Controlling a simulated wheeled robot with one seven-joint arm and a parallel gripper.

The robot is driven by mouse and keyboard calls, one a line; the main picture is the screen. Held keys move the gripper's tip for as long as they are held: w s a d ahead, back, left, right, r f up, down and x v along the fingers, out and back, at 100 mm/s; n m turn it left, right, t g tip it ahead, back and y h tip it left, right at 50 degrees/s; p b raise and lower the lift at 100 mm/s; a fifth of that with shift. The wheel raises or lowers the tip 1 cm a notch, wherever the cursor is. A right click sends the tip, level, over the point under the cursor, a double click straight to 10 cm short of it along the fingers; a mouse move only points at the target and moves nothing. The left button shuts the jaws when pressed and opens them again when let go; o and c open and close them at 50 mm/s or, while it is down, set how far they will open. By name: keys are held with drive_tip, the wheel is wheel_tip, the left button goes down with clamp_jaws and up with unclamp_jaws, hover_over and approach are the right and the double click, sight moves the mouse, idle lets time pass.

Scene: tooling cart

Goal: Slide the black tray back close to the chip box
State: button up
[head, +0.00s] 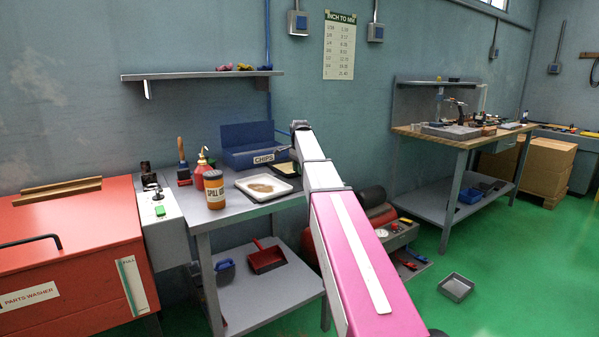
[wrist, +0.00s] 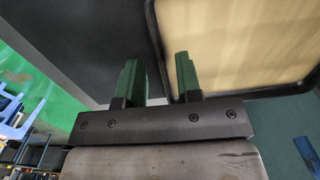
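The black tray (wrist: 278,92) fills the upper right of the wrist view, with a thin dark rim and a tan inside. In the head view the black tray (head: 286,168) lies on the cart right of the white tray, partly hidden by my arm. The blue chip box (head: 250,153), marked CHIPS, stands behind it against the wall. My gripper (wrist: 158,62) is open, its green fingers either side of the tray's near-left rim corner. The right finger overlaps the tray's inside and the left is outside it. I cannot tell whether they touch the rim.
A white tray (head: 252,194) with brown matter sits in front of the chip box.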

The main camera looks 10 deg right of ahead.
wheel_tip(320, 180, up, 10)
idle(0.4)
